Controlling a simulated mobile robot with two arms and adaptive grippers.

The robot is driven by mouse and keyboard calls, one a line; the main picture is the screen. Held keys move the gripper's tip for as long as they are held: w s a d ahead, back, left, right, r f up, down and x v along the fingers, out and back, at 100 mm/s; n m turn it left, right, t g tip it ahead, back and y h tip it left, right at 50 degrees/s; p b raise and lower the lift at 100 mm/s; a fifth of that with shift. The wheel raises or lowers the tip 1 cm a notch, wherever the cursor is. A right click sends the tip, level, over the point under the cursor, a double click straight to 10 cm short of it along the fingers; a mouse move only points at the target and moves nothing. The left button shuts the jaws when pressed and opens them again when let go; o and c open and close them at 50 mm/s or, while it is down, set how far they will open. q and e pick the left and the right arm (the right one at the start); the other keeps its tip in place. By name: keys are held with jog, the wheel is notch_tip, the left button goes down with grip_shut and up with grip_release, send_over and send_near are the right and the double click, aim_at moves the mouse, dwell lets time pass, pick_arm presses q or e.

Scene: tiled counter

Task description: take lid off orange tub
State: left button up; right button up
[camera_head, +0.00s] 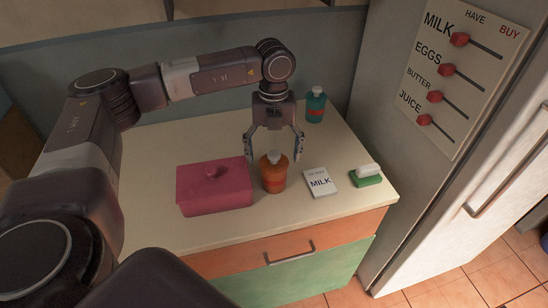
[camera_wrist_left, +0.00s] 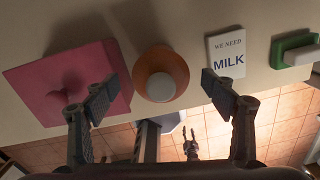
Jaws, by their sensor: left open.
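The orange tub (camera_head: 273,178) stands upright on the counter, right of a pink box. Its pale lid (camera_head: 273,157) is on top. The wrist view looks down on the tub (camera_wrist_left: 146,66) and its lid (camera_wrist_left: 161,87). My left gripper (camera_head: 274,152) points down over the tub, open, with one finger on each side of the lid. In the wrist view its two fingertips (camera_wrist_left: 160,95) are well apart, and nothing is between them in contact. A small dark pronged part low in the wrist view may be my right gripper; its jaws are unclear.
The pink lidded box (camera_head: 214,190) is close to the left finger. A milk note card (camera_head: 320,182) and a green-and-white eraser-like block (camera_head: 367,175) lie to the right. A teal bottle (camera_head: 315,104) stands behind. The counter's front edge is near the tub.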

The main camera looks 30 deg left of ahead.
pick_arm(q)
jog(key=shift+f, duration=0.3)
jog(key=c, duration=0.9)
jog(key=shift+r, duration=0.15)
